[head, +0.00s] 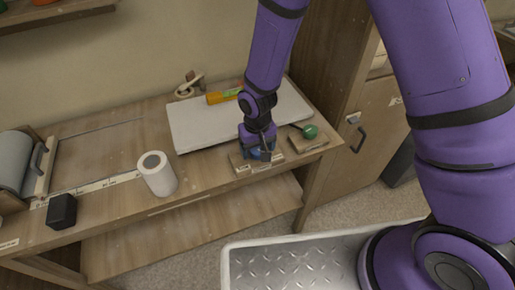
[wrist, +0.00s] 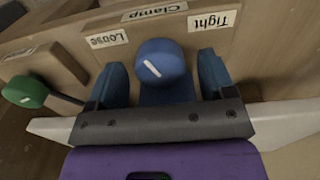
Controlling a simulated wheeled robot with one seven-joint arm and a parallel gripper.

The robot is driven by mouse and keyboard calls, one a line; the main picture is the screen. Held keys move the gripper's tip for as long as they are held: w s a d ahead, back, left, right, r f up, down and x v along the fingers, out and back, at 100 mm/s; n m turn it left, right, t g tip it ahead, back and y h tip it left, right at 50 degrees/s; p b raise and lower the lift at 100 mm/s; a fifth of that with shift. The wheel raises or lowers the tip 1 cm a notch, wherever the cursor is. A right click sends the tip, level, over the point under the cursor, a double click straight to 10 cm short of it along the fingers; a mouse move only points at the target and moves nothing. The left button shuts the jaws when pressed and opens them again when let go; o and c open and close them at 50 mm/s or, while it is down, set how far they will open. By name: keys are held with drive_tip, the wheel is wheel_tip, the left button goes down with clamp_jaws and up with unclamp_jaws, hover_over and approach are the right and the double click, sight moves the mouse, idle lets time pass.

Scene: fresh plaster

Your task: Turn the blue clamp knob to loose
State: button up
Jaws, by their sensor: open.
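The blue clamp knob (wrist: 160,64) is round, with a white pointer line on its face, and sits below a "Clamp" label in the wrist view. A "Loose" label (wrist: 107,39) is on the left of the knob and a "Tight" label (wrist: 213,20) on its right. The white line slants, its upper end toward the left. My gripper (wrist: 161,80) is open, one finger on each side of the knob, apart from it as far as I can see. In the head view my gripper (head: 258,152) is over the knob's wooden block (head: 238,162) and largely hides the knob.
A green knob (wrist: 26,91) on its own block is close by; it also shows in the head view (head: 310,131). A white board (head: 190,128) lies behind my gripper with an orange-yellow item (head: 220,97) on it. A white roll (head: 157,174) and a black block (head: 62,211) stand on the left.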

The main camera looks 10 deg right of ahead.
sight(257, 149)
drive_tip(key=shift+f, duration=0.35)
drive_tip(key=c, duration=0.9)
drive_tip(key=n, duration=0.4)
drive_tip(key=shift+n, duration=0.4)
drive_tip(key=o, duration=0.9)
wheel_tip(257, 149, up, 11)
